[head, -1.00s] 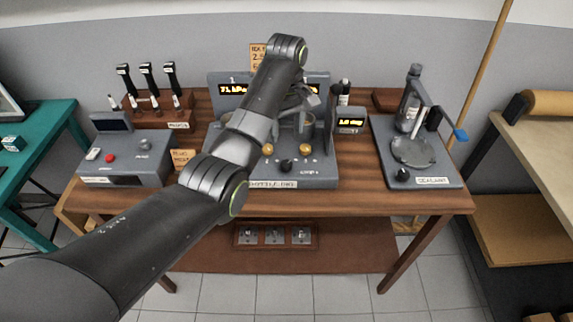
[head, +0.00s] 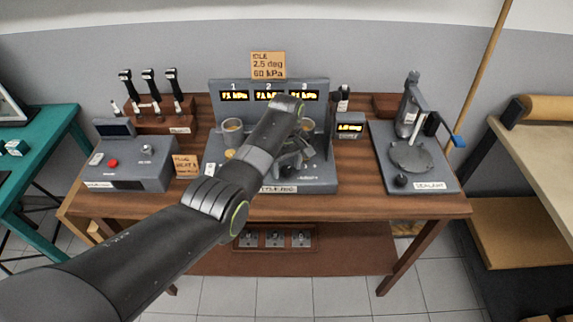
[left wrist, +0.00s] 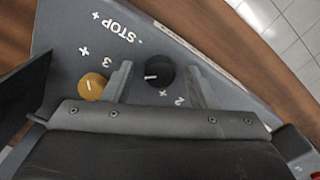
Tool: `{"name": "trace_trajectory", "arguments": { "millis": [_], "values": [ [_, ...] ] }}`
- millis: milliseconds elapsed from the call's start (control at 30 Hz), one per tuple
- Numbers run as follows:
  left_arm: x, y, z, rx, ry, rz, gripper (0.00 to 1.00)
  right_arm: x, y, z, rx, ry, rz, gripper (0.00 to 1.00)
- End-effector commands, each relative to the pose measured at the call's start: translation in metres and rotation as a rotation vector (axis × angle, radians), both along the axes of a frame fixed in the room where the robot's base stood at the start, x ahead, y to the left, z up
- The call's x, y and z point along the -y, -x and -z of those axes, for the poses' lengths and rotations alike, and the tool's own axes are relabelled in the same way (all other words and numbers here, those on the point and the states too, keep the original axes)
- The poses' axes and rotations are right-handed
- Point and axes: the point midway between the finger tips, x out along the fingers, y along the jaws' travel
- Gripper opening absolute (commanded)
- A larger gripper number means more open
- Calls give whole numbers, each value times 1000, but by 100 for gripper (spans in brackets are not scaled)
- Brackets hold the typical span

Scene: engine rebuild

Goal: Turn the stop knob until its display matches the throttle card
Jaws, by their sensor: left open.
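The black stop knob (left wrist: 160,75) with a white pointer line shows in the left wrist view, next to the printed word STOP. My left gripper (left wrist: 156,68) is open, with one finger on each side of the knob; I cannot tell whether they touch it. In the head view the left gripper (head: 292,163) is low over the front of the grey throttle rig (head: 325,182) and hides the knob. The orange throttle card (head: 268,65) reads idle, 2.5 deg, 60 kPa. A small amber display (head: 350,128) stands at the rig's right; its digits are too blurred to read surely.
A gold knob (left wrist: 93,86) marked 3 sits close beside the left finger. Three amber kPa displays (head: 268,95) line the rig's back panel. A grey box with a red button (head: 130,165) stands left, and the sealant stand (head: 430,170) stands right.

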Motion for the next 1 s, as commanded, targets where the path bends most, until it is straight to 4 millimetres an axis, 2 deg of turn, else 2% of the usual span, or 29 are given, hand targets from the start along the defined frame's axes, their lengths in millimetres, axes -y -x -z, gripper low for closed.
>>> {"name": "trace_trajectory", "arguments": {
  "millis": [33,300,367,667,1000],
  "values": [
    [0,0,0,0,0,0,48,0,0,0,0,0,0,36],
    [0,0,0,0,0,0,13,0,0,0,0,0,0,36],
    [0,0,0,0,0,0,8,0,0,0,0,0,0,36],
    [0,0,-2,0,0,42,8,0,0,-3,0,0,0,36],
    [0,-1,-3,0,-1,270,8,0,0,-16,0,0,0,36]
  ]
}}
